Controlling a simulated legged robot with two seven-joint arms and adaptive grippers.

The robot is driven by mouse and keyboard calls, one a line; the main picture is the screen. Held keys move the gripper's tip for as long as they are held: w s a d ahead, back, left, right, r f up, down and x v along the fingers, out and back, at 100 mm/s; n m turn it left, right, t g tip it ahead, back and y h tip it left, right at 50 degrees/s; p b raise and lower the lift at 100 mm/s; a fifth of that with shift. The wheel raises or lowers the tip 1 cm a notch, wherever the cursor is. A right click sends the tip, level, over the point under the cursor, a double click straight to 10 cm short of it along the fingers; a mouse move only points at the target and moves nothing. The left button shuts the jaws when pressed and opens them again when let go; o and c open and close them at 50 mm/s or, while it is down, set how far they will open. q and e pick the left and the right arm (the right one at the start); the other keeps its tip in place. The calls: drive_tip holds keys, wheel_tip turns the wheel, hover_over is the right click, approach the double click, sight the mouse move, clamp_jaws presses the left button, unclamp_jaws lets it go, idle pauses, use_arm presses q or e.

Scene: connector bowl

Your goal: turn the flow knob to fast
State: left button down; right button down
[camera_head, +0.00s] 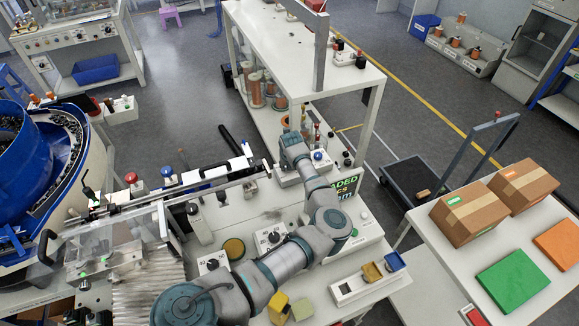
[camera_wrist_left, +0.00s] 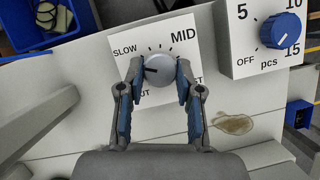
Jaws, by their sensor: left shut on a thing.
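In the left wrist view, the round grey flow knob (camera_wrist_left: 166,73) sits on a white plate marked SLOW, MID and a partly hidden label ending in ST. Its dark pointer line points left, just below the SLOW side. My left gripper (camera_wrist_left: 160,76) is shut on the knob, with one blue-padded finger on each side. Part of the plate's lower lettering is hidden by the fingers. In the head view, my arm reaches over the workbench, and its fingers and the flow knob cannot be made out.
Right of the flow plate stands a white box with a blue pcs knob (camera_wrist_left: 281,30). A blue bin (camera_wrist_left: 35,25) is at the upper left. In the head view, a blue bowl feeder (camera_head: 35,165) stands left, and cardboard boxes (camera_head: 462,212) lie on the right table.

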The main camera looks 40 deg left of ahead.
use_arm(q)
drive_tip(key=shift+w+a+r, duration=0.2)
drive_tip(key=shift+r, duration=0.15)
idle(0.3)
drive_tip(key=c, duration=0.8)
unclamp_jaws()
drive_tip(key=shift+o, duration=0.2)
drive_tip(key=shift+f, duration=0.2)
drive_tip(key=v, duration=1.2)
drive_tip(key=shift+f, duration=0.1)
